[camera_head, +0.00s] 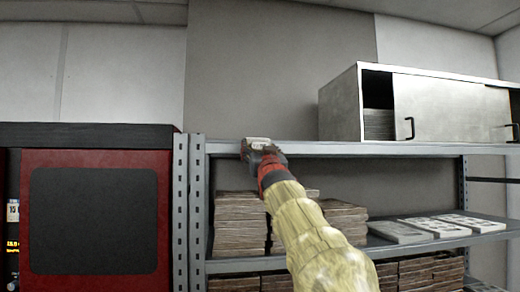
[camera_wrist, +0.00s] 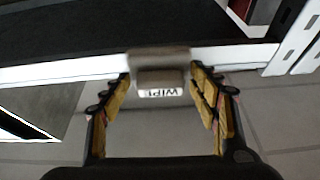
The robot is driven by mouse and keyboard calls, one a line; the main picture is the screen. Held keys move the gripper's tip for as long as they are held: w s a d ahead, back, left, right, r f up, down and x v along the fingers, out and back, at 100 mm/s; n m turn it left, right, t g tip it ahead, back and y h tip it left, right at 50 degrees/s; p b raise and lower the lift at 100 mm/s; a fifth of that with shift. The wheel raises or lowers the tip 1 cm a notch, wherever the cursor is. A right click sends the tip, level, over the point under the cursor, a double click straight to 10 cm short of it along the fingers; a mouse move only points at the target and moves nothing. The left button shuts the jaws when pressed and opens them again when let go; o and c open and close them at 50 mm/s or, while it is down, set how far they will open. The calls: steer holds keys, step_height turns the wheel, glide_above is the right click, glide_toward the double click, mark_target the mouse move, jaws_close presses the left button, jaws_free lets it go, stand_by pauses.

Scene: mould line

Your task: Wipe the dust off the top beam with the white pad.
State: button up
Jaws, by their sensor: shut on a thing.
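The white pad (camera_head: 258,141) is at the tip of my gripper (camera_head: 263,155), at the left part of the shelf's top beam (camera_head: 390,149). In the wrist view the pad (camera_wrist: 160,92) shows a white label with dark letters. It sits between the two yellow-padded fingers of my gripper (camera_wrist: 161,75), which is shut on it. The pad overlaps the pale beam (camera_wrist: 60,71) there; I cannot tell whether it touches it. No dust can be made out on the beam in either view.
A metal cabinet (camera_head: 450,105) with sliding doors stands on the top shelf to the right. Stacks of brown blocks (camera_head: 240,222) and pale flat slabs (camera_head: 400,231) lie on the shelf below. A red machine (camera_head: 95,215) stands left of the slotted upright (camera_head: 197,200).

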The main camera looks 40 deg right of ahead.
steer(key=shift+s+d+r, duration=0.1)
steer(key=shift+r, duration=0.05)
steer(key=shift+s+d+r+p, duration=0.2)
steer(key=shift+d+p, duration=0.1)
steer(key=shift+p, duration=0.7)
steer(key=d+p, duration=0.1)
steer(key=p, duration=0.1)
steer(key=s+d+p, duration=0.1)
steer(key=p, duration=0.1)
steer(key=shift+s+d+f, duration=0.3)
steer(key=a+b, duration=0.1)
steer(key=w+b, duration=0.1)
steer(key=shift+w+a+f+b, duration=0.15)
steer(key=shift+a+f+b, duration=0.05)
steer(key=shift+a+b, duration=0.15)
steer(key=w+a+b, duration=0.1)
steer(key=b, duration=0.2)
steer(key=shift+a+r, duration=0.1)
steer(key=shift+a, duration=0.15)
